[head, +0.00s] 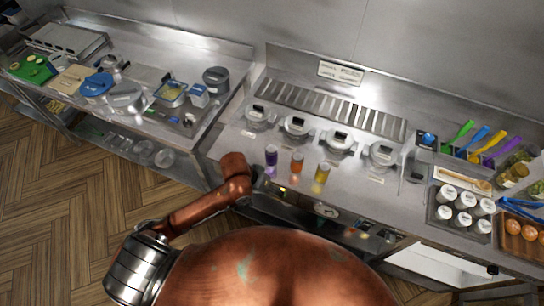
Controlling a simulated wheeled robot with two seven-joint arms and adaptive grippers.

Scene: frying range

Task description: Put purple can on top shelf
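The purple can (271,158) stands upright near the front edge of the steel counter (225,150), left of an orange can and a yellow can. My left arm reaches in from the lower left, and its copper wrist end is just left of the purple can. A small dark part that may be my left gripper (257,173) shows there; its fingers are too small and hidden to read. No contact with the can is clear. My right gripper is not in view. I cannot tell which surface is the top shelf.
The orange can (297,163) and yellow can (321,178) stand close by on the right. Several lidded round wells (339,142) line up behind them. White cups (464,205) and colored-handled utensils (480,142) are at right. A left counter holds pans and boards (75,78).

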